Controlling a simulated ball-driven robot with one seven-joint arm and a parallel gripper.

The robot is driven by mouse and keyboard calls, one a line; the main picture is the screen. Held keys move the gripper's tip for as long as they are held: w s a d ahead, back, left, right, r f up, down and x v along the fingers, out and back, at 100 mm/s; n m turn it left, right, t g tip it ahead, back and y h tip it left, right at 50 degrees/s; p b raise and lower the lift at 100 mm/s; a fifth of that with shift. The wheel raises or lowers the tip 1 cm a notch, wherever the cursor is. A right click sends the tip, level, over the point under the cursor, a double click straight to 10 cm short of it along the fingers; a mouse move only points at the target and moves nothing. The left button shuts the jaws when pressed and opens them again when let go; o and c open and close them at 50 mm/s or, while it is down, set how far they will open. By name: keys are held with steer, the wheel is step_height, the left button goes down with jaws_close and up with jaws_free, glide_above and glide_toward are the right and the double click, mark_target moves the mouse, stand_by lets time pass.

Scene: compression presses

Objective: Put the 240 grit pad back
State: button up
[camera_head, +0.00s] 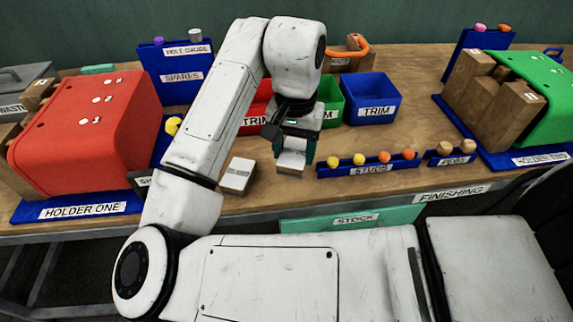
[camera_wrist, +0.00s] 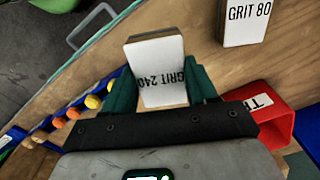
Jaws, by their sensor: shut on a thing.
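The 240 grit pad, a pale block with a brown edge, shows in the wrist view (camera_wrist: 160,84) between my two green fingers, its label "GRIT 240" readable. In the head view the pad (camera_head: 291,164) is below my gripper (camera_head: 295,150), low over the wooden bench. My gripper is shut on it. I cannot tell whether the pad touches the bench. The grit 80 pad (camera_head: 237,176) lies on the bench to the left of the held pad. It also shows at the top right of the wrist view (camera_wrist: 250,24).
Red (camera_head: 256,119), green (camera_head: 331,98) and blue (camera_head: 370,107) trim bins stand behind my gripper. The studs rack (camera_head: 345,170) is close on the right, with the pegs rack (camera_head: 449,161) beyond. Red holder one (camera_head: 95,130) is at left. My arm hides part of the bench.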

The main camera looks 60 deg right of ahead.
mark_target(287, 164)
steer(key=shift+w+f, duration=0.65)
steer(key=shift+f, duration=0.1)
steer(key=shift+w+f, duration=0.2)
steer(key=shift+f, duration=1.55)
steer(key=shift+f, duration=0.2)
steer(key=o, duration=1.2)
step_height(287, 164, up, 12)
steer(key=shift+r+p, duration=0.25)
steer(key=shift+p, duration=0.4)
